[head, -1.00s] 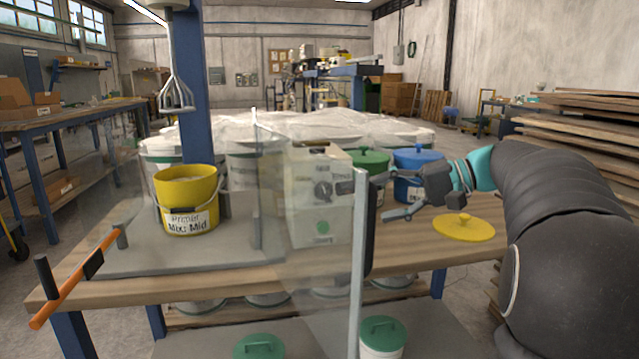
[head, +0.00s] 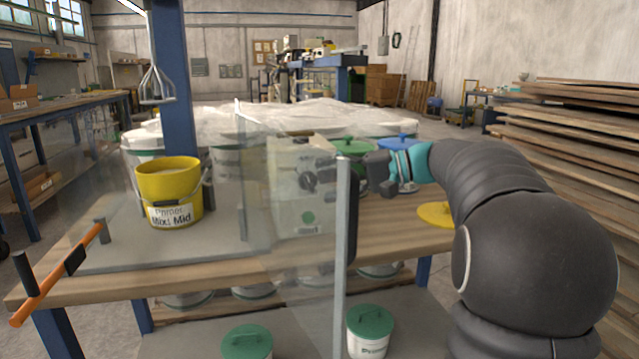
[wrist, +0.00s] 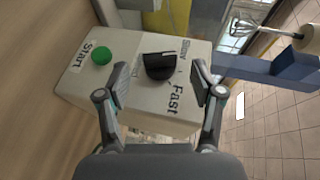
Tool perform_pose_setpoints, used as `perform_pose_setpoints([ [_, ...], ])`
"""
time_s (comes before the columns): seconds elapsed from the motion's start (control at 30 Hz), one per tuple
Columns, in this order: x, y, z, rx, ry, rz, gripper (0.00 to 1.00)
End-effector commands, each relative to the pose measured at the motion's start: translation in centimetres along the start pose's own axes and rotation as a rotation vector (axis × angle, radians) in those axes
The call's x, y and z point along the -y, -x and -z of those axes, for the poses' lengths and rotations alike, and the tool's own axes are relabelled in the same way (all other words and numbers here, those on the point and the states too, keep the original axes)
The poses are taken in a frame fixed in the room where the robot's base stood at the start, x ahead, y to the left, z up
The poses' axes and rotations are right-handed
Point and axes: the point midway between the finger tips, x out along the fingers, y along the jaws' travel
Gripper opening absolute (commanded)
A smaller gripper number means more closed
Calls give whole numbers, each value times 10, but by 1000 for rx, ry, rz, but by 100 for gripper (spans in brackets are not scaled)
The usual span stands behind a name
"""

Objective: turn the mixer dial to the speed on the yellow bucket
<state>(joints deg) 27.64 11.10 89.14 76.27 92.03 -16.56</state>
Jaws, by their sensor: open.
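The yellow bucket (head: 168,180) stands on the bench at the left behind a clear panel; its label reads "Primer Mix: Mid". The pale mixer control box (head: 290,215) is seen through the clear door. Its black dial (head: 308,181) also shows in the wrist view (wrist: 158,66), with "Slow" and "Fast" lettering and a short pale mark. A green Start button (wrist: 102,54) is to its left there. My gripper (wrist: 160,72) is open, its fingers on either side of the dial in the picture; contact cannot be told. The door partly hides it in the head view.
The clear door's metal edge (head: 341,250) stands in front of my gripper. An orange-handled bar (head: 55,275) is at the left. A yellow lid (head: 436,214) lies on the bench beside my arm. Green (head: 352,146) and blue (head: 400,143) lids are behind. A whisk (head: 156,85) hangs above the bucket.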

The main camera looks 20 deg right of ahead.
Motion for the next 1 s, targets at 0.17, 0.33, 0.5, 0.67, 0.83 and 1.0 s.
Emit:
perform_pose_setpoints([
  [0.17, 0, -19, 0, 0, 0, 0, 67],
  [0.33, 0, -24, 0, -1, 0, -1, 67],
  [0.5, 0, -25, 0, -1, 0, -1, 67],
  [0.67, 0, -24, 0, -1, 0, -1, 42],
  [0.83, 0, -24, 0, -1, 0, -1, 7],
  [1.0, 0, -24, 0, -1, 0, -1, 7],
])
